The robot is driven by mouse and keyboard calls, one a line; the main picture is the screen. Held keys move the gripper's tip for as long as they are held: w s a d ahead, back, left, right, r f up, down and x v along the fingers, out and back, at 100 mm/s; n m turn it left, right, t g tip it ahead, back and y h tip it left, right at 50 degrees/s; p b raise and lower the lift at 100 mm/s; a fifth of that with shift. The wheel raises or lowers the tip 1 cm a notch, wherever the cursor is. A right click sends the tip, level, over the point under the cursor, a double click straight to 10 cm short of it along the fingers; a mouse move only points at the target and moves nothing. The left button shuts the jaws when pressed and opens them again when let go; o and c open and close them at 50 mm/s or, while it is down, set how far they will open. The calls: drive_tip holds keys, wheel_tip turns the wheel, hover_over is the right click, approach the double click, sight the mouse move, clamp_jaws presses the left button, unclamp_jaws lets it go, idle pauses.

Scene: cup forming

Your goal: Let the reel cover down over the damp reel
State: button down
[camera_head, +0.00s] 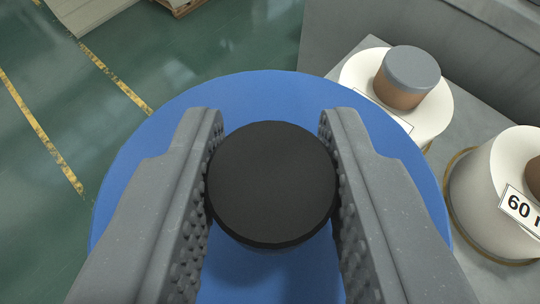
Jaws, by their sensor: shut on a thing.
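The reel cover (270,88) is a wide blue disc with a round black knob (272,185) in its middle. My gripper (272,150) is shut on the knob, with one studded finger against its left side and one against its right. The cover fills the middle of the view. Whatever lies under the cover is hidden by it, so I cannot tell how high it is above anything. No damp reel can be made out beneath it.
At the upper right, a white reel (436,112) with a grey-topped brown core stands on a grey surface (470,112). Another white reel (480,200) with a "60" label stands at the right edge. A grey wall is behind. Green floor with yellow lines (45,135) is open at left.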

drive_tip(key=shift+f+b, duration=1.2)
drive_tip(key=shift+f, duration=1.55)
idle(0.8)
drive_tip(key=c, duration=0.6)
unclamp_jaws()
drive_tip(key=shift+o, duration=0.2)
drive_tip(key=shift+r, duration=0.1)
drive_tip(key=shift+r+p, duration=0.65)
drive_tip(key=shift+r, duration=3.25)
